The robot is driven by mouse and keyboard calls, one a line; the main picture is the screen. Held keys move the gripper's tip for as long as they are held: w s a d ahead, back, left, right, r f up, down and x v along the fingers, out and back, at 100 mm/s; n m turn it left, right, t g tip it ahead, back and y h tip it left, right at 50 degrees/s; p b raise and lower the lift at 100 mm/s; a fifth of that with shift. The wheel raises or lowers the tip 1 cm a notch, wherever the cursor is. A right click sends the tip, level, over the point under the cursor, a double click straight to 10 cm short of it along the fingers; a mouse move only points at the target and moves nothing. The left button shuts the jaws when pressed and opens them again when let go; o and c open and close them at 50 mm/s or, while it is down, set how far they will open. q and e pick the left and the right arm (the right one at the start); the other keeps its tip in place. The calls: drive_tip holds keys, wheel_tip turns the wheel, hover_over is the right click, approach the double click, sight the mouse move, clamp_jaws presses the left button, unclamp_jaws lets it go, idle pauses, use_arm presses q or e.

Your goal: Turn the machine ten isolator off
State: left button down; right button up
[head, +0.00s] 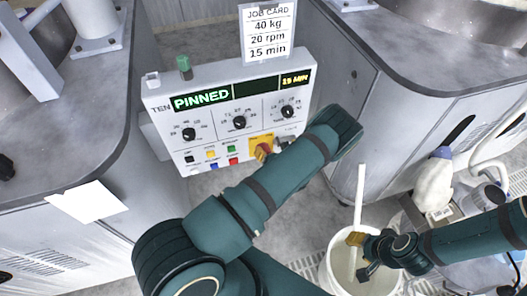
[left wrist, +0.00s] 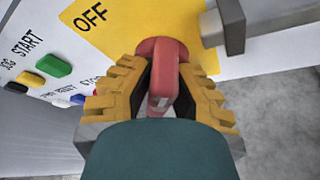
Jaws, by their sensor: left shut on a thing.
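The machine ten isolator is a red rotary handle (left wrist: 164,62) on a yellow plate (left wrist: 128,25) marked OFF, at the lower right of the TEN panel (head: 217,128). My left gripper (left wrist: 160,95) is shut on the red handle, its yellow fingers on both sides. In the left wrist view the handle runs up and down the picture, and OFF is to its upper left. In the head view my left gripper (head: 264,151) is at the plate, partly behind my arm. My right gripper (head: 358,256) is open over the white bucket, fingers beside a white stick.
A grey metal piece (left wrist: 228,25) sticks out beside the handle. Coloured buttons (left wrist: 53,65) lie left of the plate. The display reads PINNED and 15 MIN. A job card (head: 267,32) stands above the panel. The white bucket (head: 334,274) and a white bottle (head: 435,185) are at right.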

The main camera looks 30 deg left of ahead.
use_arm(q)
drive_tip(key=n+t+h+p, duration=0.1)
drive_tip(key=n+p, duration=0.1)
drive_tip(key=n, duration=0.1)
drive_tip(key=shift+h, duration=0.3)
drive_tip(key=n+t+h+p, duration=0.1)
drive_tip(key=n+p, duration=0.1)
drive_tip(key=n, duration=0.1)
drive_tip(key=shift+t, duration=0.4)
drive_tip(key=shift+n+t+h+p, duration=0.55)
drive_tip(key=shift+n+t+h, duration=0.15)
drive_tip(key=shift+n, duration=0.5)
drive_tip(key=shift+w+n+t+h, duration=0.1)
drive_tip(key=shift+n+t+h, duration=0.3)
drive_tip(key=shift+n+t, duration=0.65)
drive_tip(key=shift+n, duration=0.35)
drive_tip(key=c, duration=0.9)
unclamp_jaws()
drive_tip(key=shift+g, duration=0.25)
